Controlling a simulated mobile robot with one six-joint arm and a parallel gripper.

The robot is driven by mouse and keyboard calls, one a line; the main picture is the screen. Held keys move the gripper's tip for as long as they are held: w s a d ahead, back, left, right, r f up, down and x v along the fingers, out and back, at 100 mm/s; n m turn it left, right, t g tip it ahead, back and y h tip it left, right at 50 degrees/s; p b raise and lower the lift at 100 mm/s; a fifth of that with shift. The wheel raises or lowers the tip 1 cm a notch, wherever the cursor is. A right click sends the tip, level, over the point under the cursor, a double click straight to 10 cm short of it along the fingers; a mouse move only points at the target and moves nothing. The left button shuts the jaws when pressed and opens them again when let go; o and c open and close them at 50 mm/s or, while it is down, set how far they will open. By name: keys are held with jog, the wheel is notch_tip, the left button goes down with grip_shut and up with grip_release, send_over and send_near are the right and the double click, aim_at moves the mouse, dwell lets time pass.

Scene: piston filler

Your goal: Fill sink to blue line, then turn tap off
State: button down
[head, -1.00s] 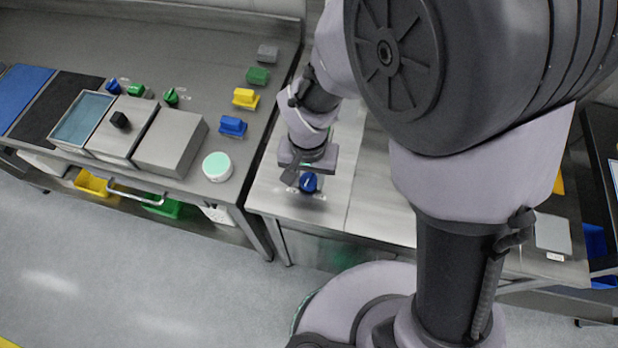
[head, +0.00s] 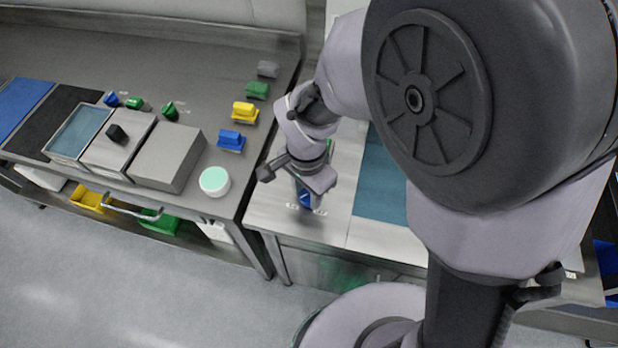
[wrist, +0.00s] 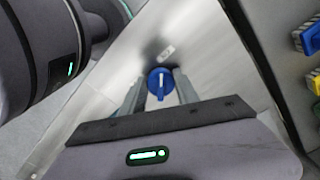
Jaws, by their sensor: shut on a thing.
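The blue tap knob (head: 306,200) stands on the steel counter right of the gap. It also shows in the wrist view (wrist: 160,79), with a pale bar across its top. My gripper (head: 300,188) points down over it and is shut on it, one finger on each side. Right of the knob, a teal, water-like surface (head: 381,185) shows in the worktop, where the sink seems to be. My arm hides much of it. I cannot make out a blue line or the water level.
On the left bench (head: 60,75) are a small teal-filled basin (head: 82,132), metal boxes, a round mint-topped tub (head: 215,181) and several colored brushes, including a blue one (head: 231,141). A gap separates the two benches. The floor (head: 120,280) in front is clear.

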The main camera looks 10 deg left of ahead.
aim_at(307, 196)
dwell(0.4)
jog(key=c, duration=0.9)
grip_release()
notch_tip(307, 196, up, 17)
jog(key=p, duration=0.7)
jog(key=shift+r, duration=0.2)
jog(key=s+d+r+n+t+y, duration=0.1)
jog(key=s+d+r+t, duration=0.2)
jog(key=d, duration=0.5)
jog(key=s+d+r+n+t+y+b, duration=0.1)
jog(key=s+d+r, duration=0.3)
jog(key=d, duration=0.4)
jog(key=shift+d+r+n+t+b, duration=0.3)
jog(key=shift+r+t, duration=0.45)
jog(key=shift+t, duration=0.15)
